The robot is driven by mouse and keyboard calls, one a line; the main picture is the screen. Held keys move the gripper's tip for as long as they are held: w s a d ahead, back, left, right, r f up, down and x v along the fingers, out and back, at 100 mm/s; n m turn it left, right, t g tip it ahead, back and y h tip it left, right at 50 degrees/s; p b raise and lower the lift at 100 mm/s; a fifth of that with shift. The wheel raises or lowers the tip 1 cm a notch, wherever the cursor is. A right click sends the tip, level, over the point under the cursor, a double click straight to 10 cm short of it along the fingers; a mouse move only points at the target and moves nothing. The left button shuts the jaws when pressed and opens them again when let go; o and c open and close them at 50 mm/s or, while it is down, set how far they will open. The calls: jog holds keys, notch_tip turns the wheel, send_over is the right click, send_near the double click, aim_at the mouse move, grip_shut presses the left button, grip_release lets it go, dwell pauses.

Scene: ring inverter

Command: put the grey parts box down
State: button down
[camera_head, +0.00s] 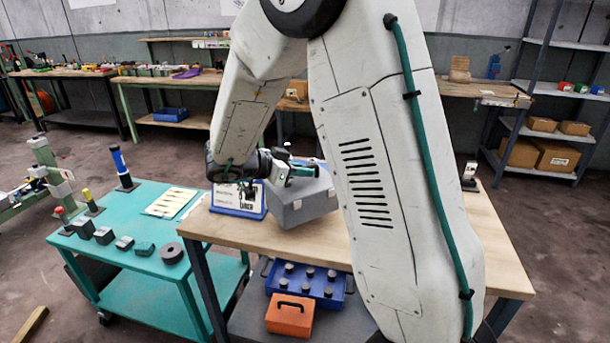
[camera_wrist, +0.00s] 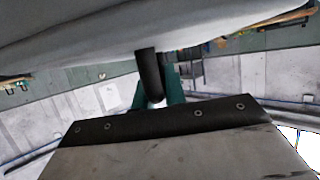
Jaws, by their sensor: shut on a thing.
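The grey parts box (camera_head: 303,203) shows in the head view at the back left of the wooden table. My gripper (camera_head: 306,171) is at the top of the box and shut on it, seemingly at its handle. In the wrist view my gripper's green fingers (camera_wrist: 160,92) are close around a dark round bar (camera_wrist: 149,72). A broad grey surface (camera_wrist: 75,45), apparently the box, fills the upper part of that view. My arm hides part of the box's right side. I cannot tell whether the box's underside touches the wooden table (camera_head: 318,243).
A blue-framed sign or bin (camera_head: 238,208) stands just left of the box. A green cart (camera_head: 126,208) with small blocks and tools adjoins the table on the left. Below are a blue tray (camera_head: 318,292) and an orange toolbox (camera_head: 289,315). Bare tabletop lies in front of the box.

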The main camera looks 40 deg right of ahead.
aim_at(302, 181)
jog(key=shift+f, duration=1.65)
jog(key=c, duration=1.5)
grip_release()
jog(key=shift+f, duration=0.15)
jog(key=shift+o, duration=0.2)
